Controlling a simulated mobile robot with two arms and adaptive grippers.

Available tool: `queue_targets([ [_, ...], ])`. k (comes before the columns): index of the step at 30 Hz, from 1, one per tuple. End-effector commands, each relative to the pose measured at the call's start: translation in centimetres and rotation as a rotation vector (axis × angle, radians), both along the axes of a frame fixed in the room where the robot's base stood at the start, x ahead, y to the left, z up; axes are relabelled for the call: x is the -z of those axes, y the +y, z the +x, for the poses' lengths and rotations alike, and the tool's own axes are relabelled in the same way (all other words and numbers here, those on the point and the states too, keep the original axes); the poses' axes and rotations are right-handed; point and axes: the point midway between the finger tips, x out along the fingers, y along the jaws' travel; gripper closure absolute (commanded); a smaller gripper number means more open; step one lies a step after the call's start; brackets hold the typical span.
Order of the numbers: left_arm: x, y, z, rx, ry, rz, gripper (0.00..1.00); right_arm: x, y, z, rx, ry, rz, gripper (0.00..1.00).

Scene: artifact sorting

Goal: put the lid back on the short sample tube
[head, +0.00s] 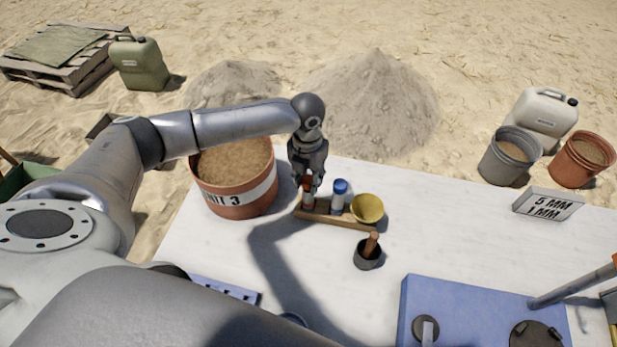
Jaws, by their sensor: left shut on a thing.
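A wooden rack (333,217) stands on the white table and holds two sample tubes. The left tube (308,199) has red at its top and sits directly below my left gripper. The other tube (338,204) stands upright to its right with a blue lid (341,186). My left gripper (308,180) points down and is shut on the red lid (307,184) at the left tube's top. The fingers partly hide this lid, so I cannot tell whether it is seated. My right gripper is not in view.
A yellow bowl (367,208) is at the rack's right end. A dark mortar with a pestle (368,254) stands in front. A large sand-filled pot (235,199) is close on the left. A blue device (450,295) is at front right. The table's right middle is clear.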

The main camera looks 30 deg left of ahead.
Motion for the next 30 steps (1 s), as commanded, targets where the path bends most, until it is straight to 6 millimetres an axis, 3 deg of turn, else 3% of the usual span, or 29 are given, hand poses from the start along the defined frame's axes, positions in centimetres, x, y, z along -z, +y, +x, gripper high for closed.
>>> queue_targets([
  [30,-0.01,-0.02,-0.02,0.000,0.000,0.000,0.81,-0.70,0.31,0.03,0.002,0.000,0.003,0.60],
])
